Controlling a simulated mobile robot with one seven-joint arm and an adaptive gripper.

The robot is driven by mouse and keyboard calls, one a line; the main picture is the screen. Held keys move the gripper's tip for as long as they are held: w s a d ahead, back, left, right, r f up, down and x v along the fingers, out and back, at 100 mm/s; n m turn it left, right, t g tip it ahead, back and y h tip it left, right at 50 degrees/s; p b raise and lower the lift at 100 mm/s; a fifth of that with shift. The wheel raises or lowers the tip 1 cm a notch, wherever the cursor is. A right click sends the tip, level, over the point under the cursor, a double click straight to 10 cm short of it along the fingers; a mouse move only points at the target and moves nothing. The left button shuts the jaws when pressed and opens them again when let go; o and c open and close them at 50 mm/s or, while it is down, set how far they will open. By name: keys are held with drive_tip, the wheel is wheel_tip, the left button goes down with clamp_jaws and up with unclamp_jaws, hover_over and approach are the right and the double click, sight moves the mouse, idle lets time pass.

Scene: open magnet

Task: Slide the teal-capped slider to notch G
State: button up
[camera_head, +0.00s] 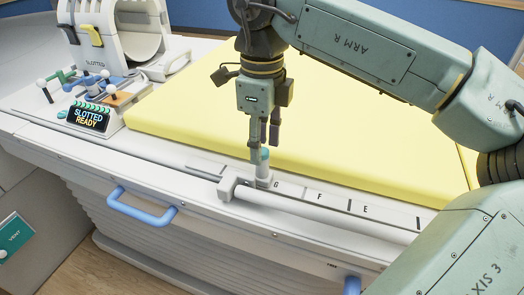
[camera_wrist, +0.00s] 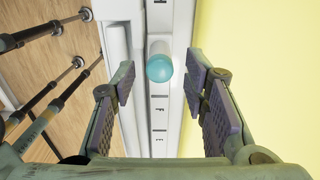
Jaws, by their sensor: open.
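The slider (camera_head: 236,186) is a light grey block on the rail, with an upright post topped by a teal cap (camera_head: 264,154). Its post stands just left of the letter G (camera_head: 276,185) on the notch scale. The teal cap also shows in the wrist view (camera_wrist: 159,69), centred between the fingers. My gripper (camera_head: 268,143) points down over the post, with its fingertips close to the cap. In the wrist view my gripper (camera_wrist: 160,78) is open, with a gap between the cap and each finger. The exact slider-to-notch alignment is partly hidden.
The scale strip (camera_head: 340,202) runs right with F and E marked. A yellow pad (camera_head: 190,105) lies behind the rail. A blue handle (camera_head: 141,207) is on the front side. A "SLOTTED READY" sign (camera_head: 88,117) and small coloured levers stand at the left.

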wheel_tip(320, 180, up, 9)
idle(0.3)
